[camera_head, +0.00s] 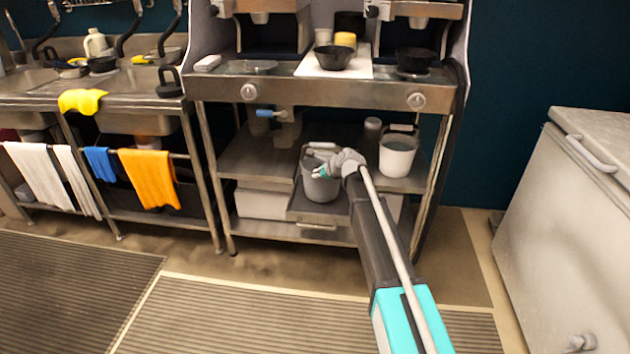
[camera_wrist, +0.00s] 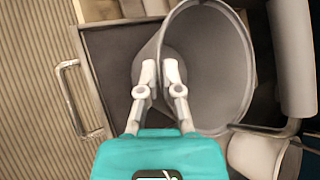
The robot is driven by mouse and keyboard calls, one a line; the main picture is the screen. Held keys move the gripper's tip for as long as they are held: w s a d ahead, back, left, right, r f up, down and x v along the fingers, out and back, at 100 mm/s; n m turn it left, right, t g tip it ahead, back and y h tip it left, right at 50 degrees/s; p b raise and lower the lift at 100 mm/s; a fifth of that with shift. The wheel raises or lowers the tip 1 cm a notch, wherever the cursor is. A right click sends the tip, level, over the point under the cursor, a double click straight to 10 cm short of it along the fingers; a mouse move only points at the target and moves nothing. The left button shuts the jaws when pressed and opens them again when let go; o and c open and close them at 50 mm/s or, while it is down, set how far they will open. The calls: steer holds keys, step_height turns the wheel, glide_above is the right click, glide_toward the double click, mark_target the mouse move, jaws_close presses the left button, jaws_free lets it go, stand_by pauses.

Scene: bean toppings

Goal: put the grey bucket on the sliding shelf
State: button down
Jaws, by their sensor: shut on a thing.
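The grey bucket (camera_head: 318,181) is at the pulled-out sliding shelf (camera_head: 328,216) under the machine counter. In the wrist view the bucket (camera_wrist: 214,60) is seen from above, its mouth open and empty-looking. My gripper (camera_head: 328,170) is shut on the bucket's near wall; in the wrist view its fingertips (camera_wrist: 160,75) meet at the rim. The sliding shelf (camera_wrist: 108,70) lies under the bucket, with its front handle (camera_wrist: 68,100) at the left. I cannot tell whether the bucket's base touches the shelf.
A white bucket (camera_head: 397,153) stands on the middle shelf, right of the grey one. A steel counter (camera_head: 320,91) is above. White boxes (camera_head: 262,203) sit on the lower shelf. A white chest freezer (camera_head: 575,200) stands at the right. The floor in front is clear.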

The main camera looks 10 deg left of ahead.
steer(key=shift+f, duration=0.35)
steer(key=c, duration=0.8)
jaws_free()
steer(key=shift+s+d+r, duration=0.1)
steer(key=shift+r, duration=0.05)
steer(key=p+v, duration=0.7)
steer(key=v, duration=0.4)
steer(key=shift+d+r, duration=0.2)
steer(key=shift+r, duration=0.05)
steer(key=shift+s, duration=0.15)
